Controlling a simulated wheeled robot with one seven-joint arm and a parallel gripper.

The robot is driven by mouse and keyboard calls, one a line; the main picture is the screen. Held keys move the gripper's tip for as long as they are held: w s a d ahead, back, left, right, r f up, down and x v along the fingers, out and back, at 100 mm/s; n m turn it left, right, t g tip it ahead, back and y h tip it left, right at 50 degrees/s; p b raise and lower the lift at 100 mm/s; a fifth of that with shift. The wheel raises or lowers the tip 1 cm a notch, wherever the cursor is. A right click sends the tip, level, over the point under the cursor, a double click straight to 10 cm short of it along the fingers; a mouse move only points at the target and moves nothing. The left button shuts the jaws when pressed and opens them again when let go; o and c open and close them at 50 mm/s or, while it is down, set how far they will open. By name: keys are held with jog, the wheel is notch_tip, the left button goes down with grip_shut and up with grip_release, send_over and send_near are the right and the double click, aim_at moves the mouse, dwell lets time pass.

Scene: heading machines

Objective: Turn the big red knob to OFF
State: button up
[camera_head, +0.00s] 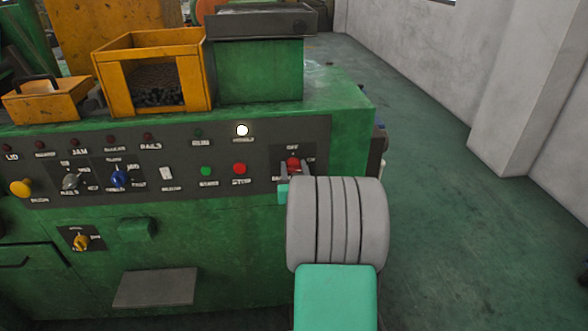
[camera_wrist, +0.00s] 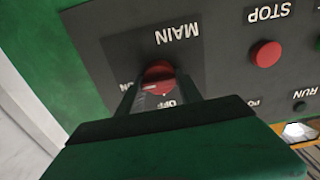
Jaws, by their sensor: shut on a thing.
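The big red knob (camera_head: 293,163) is at the right end of the dark control panel, with the label OFF above it. My gripper (camera_head: 290,175) is at the knob, mostly hidden behind my grey wrist. In the wrist view, which shows the panel upside down, the red knob (camera_wrist: 158,74) sits between the two dark fingers of my gripper (camera_wrist: 160,88), which are shut on it. MAIN, OFF and part of ON read around it. A pale mark shows on the knob's lower left; I cannot tell exactly where it points.
Left of the knob are a red STOP button (camera_head: 240,168), a green button (camera_head: 207,171) and a lit white lamp (camera_head: 242,130). An orange bin (camera_head: 112,76) of small parts stands on the green machine (camera_head: 335,112). The floor (camera_head: 470,200) at right is clear.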

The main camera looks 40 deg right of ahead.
jog(key=shift+f+n+b, duration=0.2)
jog(key=shift+n+b, duration=0.1)
jog(key=shift+b, duration=0.2)
jog(key=n+b, duration=0.1)
jog(key=b, duration=0.1)
jog(key=n+b, duration=0.1)
jog(key=b, duration=0.2)
jog(key=shift+f, duration=0.25)
jog(key=n+b, duration=0.6)
jog(key=b, duration=0.4)
jog(key=shift+w+a+n, duration=0.1)
jog(key=shift+a+n, duration=0.05)
jog(key=shift+n, duration=0.25)
jog(key=n+b, duration=0.5)
jog(key=b, duration=0.2)
jog(key=n+b, duration=0.3)
jog(key=shift+r+b, duration=0.1)
jog(key=shift+b, duration=0.25)
jog(key=shift+r+n, duration=0.1)
jog(key=shift+n, duration=0.3)
jog(key=o, duration=1.4)
jog(key=shift+c, duration=0.2)
